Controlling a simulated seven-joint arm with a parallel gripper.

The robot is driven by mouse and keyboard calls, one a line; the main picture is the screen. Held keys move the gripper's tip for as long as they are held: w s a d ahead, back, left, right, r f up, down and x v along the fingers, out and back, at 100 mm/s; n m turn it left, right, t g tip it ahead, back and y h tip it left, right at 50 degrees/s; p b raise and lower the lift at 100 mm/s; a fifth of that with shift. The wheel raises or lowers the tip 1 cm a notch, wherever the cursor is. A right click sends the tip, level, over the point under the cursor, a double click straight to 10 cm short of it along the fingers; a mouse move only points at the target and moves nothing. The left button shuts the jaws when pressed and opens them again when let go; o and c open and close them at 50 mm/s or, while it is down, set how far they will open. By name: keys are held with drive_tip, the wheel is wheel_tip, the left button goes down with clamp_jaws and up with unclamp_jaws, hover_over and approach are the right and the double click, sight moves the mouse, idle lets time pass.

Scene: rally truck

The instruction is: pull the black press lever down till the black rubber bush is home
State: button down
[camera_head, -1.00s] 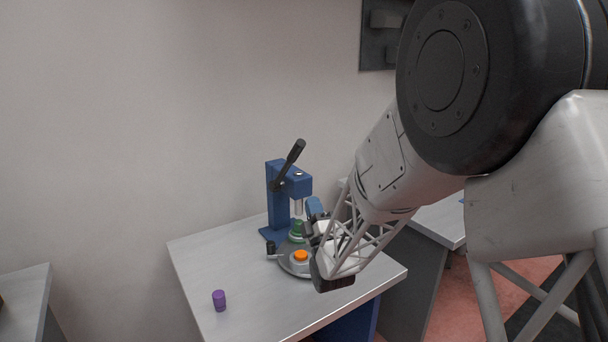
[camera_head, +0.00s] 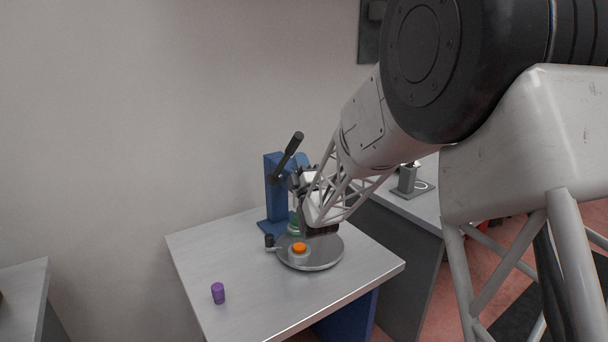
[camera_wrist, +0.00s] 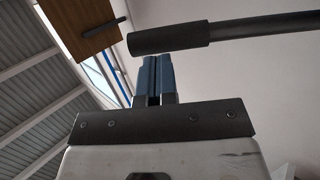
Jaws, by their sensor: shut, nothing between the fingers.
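The black press lever (camera_head: 288,155) slants up to the right from the top of the blue press (camera_head: 272,190). In the wrist view the lever's thick grip (camera_wrist: 170,38) lies across the picture just beyond my fingertips. My gripper (camera_head: 303,159) points upward in front of the press head, to the right of the lever. It also shows in the wrist view (camera_wrist: 155,62), shut and empty, with the fingers close together. I cannot tell whether they touch the grip. The black rubber bush cannot be made out; my gripper hides most of the press head and ram.
A round grey plate (camera_head: 325,258) carries an orange piece (camera_head: 299,248) and a partly hidden green piece (camera_head: 294,229). A black knob (camera_head: 269,240) stands at its left. A purple piece (camera_head: 218,293) stands on the bare front left of the table (camera_head: 205,262).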

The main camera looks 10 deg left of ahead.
sight(294, 145)
drive_tip(key=shift+x, duration=1.2)
drive_tip(key=shift+s+a+x, duration=0.1)
drive_tip(key=shift+s+x, duration=0.05)
drive_tip(key=shift+x, duration=0.8)
drive_tip(key=shift+s+a+x, duration=0.1)
drive_tip(key=shift+s+x, duration=0.05)
drive_tip(key=shift+x, duration=0.8)
drive_tip(key=shift+r, duration=0.2)
drive_tip(key=shift+s, duration=0.1)
drive_tip(key=d+r+v, duration=0.1)
drive_tip(key=v, duration=1.2)
drive_tip(key=shift+s+d, duration=0.2)
drive_tip(key=shift+s, duration=0.45)
drive_tip(key=shift+r, duration=0.1)
